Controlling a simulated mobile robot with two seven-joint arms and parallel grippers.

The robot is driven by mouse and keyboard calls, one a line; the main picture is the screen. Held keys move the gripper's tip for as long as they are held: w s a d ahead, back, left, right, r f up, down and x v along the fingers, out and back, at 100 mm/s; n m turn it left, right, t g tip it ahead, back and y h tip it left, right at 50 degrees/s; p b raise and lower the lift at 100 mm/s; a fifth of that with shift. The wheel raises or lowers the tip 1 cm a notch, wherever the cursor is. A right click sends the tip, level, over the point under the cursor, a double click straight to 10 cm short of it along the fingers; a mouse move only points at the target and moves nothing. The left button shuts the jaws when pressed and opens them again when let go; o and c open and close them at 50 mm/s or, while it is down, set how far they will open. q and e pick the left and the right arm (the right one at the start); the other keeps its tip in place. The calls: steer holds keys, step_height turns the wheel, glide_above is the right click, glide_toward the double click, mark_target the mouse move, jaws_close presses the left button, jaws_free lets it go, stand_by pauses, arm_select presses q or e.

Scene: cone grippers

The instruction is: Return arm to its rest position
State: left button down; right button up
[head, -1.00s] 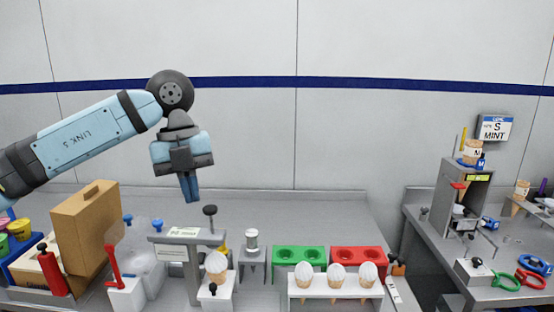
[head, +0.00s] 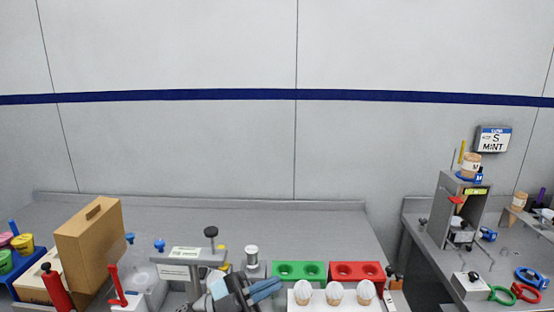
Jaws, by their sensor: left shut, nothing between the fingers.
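My left gripper (head: 268,289) is low at the bottom edge of the head view, in front of the grey stand. Its blue fingers are closed together, with nothing between them, and point right toward the white cone rack. The rest of my left arm is mostly below the frame. My right gripper is not in view. Several filled cones (head: 334,293) stand in the white rack (head: 376,305) just right of my fingertips.
A green holder (head: 299,263) and a red holder (head: 357,264) stand behind the rack. The grey stand (head: 193,256), red-handled device (head: 118,287) and brown box (head: 90,238) are to the left. A dispenser (head: 459,203) stands on the right table.

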arm_select(q)
steer(key=s+a+f+n+t+y+p, duration=0.1)
steer(key=a+f+n+t+y, duration=0.4)
steer(key=f+n+t+y, duration=0.35)
steer(key=s+a+f+n+t+y+p, duration=0.2)
steer(key=a+f+n+t+y, duration=0.45)
steer(key=f+n, duration=0.35)
steer(key=s+a+f+n+g+y, duration=0.2)
steer(key=s+a+f+g+y, duration=0.1)
steer(key=s+f, duration=0.4)
steer(key=s+a+f+n+g+y+p, duration=0.1)
steer(key=s+a+f+n+g+y, duration=0.1)
steer(key=s+f, duration=0.5)
steer(key=shift+s+a+g+y+p, duration=0.35)
steer(key=shift+s+a+g, duration=0.25)
steer(key=shift+a+g, duration=0.4)
steer(key=shift+d, duration=0.1)
